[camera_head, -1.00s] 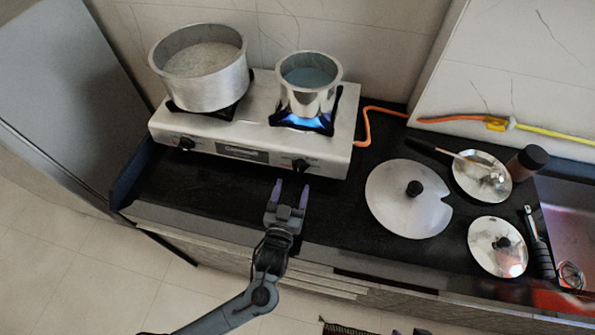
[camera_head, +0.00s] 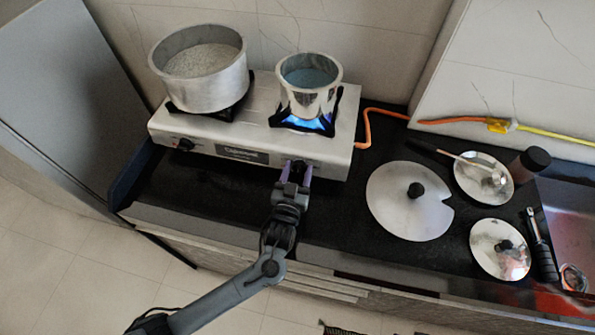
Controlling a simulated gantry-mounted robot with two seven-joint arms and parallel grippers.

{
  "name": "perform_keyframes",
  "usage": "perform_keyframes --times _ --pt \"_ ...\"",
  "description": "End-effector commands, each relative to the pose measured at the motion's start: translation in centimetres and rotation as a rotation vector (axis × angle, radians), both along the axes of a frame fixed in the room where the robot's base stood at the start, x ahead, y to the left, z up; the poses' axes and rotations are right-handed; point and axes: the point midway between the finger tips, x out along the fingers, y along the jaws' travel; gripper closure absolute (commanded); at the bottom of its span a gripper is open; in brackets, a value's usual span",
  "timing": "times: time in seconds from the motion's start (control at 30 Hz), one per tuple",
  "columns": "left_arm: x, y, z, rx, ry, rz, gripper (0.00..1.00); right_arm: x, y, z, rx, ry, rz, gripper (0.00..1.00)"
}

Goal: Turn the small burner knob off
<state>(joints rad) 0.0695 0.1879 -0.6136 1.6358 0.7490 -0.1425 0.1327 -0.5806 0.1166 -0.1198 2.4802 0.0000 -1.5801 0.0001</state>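The silver two-burner stove (camera_head: 215,137) stands on the black counter against the wall. A blue flame burns under the small pot (camera_head: 310,95) on the right burner. The black knob below that burner (camera_head: 299,163) is on the stove's front panel, partly hidden by my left gripper (camera_head: 297,173). The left gripper's purple fingers are spread, one on each side of this knob; contact cannot be made out. The other black knob (camera_head: 185,145) is at the left of the panel.
A large pot (camera_head: 203,88) stands on the left burner, with no flame visible. A big lid (camera_head: 408,203), smaller lids, a ladle and a dark-capped jar (camera_head: 528,163) lie to the right. An orange hose (camera_head: 366,125) runs behind. The counter left of my gripper is clear.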

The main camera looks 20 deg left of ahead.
Motion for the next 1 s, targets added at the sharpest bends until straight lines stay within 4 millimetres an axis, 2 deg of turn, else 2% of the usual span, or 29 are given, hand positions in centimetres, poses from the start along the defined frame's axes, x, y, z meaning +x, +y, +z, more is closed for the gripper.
perform_keyframes --times 0.03,0.23,0.27,0.63,1.0 --pt "0.0 0.0 0.0 0.0 0.0 0.0 0.54 0.0 0.0 0.0 0.001 0.0 -0.001 0.57" --pt "0.0 0.0 0.0 0.0 0.0 0.0 0.84 0.0 0.1 0.0 0.002 0.0 -0.002 0.57" --pt "0.0 0.0 0.0 0.0 0.0 0.0 0.86 0.0 0.1 0.0 0.001 0.0 -0.001 0.57" --pt "0.0 -0.1 0.3 0.072 0.013 -0.015 0.86 0.0 -0.1 1.3 -0.003 0.001 0.002 0.57" --pt "0.0 -0.3 0.5 0.348 0.054 -0.074 0.86 0.0 -0.2 5.4 -0.008 0.0 0.006 0.57"
